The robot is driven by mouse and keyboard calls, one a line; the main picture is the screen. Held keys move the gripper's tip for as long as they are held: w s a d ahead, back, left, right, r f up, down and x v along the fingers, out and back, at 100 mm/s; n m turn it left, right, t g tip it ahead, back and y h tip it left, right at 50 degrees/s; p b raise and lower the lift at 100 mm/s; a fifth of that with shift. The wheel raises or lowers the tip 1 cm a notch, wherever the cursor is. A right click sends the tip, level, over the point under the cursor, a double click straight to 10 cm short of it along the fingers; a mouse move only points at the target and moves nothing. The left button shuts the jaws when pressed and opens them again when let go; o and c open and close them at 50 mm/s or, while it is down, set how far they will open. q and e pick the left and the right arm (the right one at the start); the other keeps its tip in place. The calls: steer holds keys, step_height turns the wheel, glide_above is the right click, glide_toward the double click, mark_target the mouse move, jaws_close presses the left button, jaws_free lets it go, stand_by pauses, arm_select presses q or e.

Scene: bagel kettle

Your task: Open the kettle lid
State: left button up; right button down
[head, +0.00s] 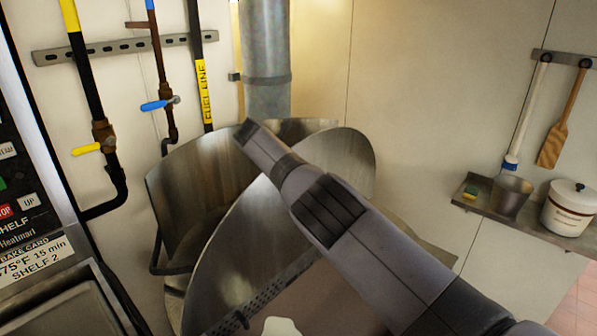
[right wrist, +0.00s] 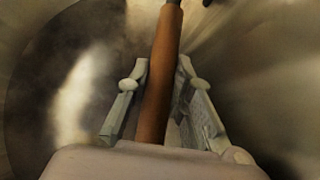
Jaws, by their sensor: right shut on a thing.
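The steel kettle (head: 185,175) stands against the wall in the head view. A large curved steel sheet (head: 235,235), which looks like its lid, is tilted up at the front; my right arm crosses and hides part of it. In the right wrist view my right gripper (right wrist: 162,64) is shut around a brown rod-shaped handle (right wrist: 165,30), one finger on each side. Blurred shiny steel lies behind the handle. The right fingers cannot be made out in the head view.
Pipes with a blue valve handle (head: 155,105) and a yellow one (head: 87,149) run down the wall at left, beside an oven panel (head: 22,215). A shelf (head: 540,231) at right holds a metal cup (head: 511,195) and a white pot (head: 570,210). A wooden paddle (head: 554,145) hangs above.

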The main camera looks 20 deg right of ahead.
steer(key=c, duration=1.7)
jaws_free()
steer(key=shift+a, duration=0.15)
steer(key=v, duration=1.1)
steer(key=shift+s+a+r, duration=0.15)
steer(key=shift+a+r, duration=0.1)
steer(key=shift+r, duration=0.05)
